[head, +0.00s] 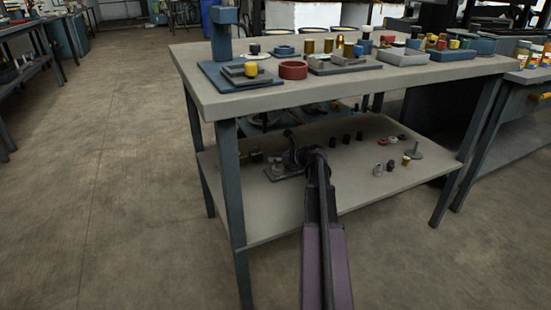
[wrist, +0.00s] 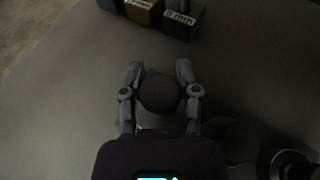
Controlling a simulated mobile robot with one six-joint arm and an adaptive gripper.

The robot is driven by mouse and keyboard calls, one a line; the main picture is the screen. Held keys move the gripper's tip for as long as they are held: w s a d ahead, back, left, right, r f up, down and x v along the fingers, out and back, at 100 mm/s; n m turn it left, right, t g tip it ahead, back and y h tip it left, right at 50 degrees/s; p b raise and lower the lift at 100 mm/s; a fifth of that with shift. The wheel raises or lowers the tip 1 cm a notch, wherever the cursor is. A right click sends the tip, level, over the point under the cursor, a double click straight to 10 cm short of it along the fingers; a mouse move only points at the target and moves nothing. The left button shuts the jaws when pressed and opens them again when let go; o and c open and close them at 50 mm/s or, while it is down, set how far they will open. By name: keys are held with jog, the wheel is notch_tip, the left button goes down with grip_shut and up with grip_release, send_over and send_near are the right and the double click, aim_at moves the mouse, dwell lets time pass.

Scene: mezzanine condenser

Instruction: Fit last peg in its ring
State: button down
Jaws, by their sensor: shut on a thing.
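My gripper (wrist: 159,70) is shut on a dark, round-topped peg (wrist: 159,92), held between the two fingers in the wrist view. The peg's lower end is hidden, so I cannot tell whether it touches the shelf. In the head view my gripper (head: 298,157) is over the left part of the lower shelf, mostly hidden by my arm. A row of blocks lies beyond it in the wrist view: a grey-blue block with a white label (wrist: 183,20), an ochre block (wrist: 144,11) and a dark block (wrist: 110,4).
The lower shelf (head: 262,215) is bare at its front left. Several small dark and metal pieces (head: 378,169) stand to its right. The crowded tabletop (head: 225,103) is above, with a table leg (head: 234,190) at left. A dark round item (wrist: 290,165) is at lower right.

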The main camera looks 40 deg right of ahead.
jog(key=shift+f+b, duration=0.9)
jog(key=shift+f, duration=0.05)
dwell(1.3)
dwell(0.7)
jog(key=shift+c, duration=1.3)
grip_release()
jog(key=shift+r, duration=0.1)
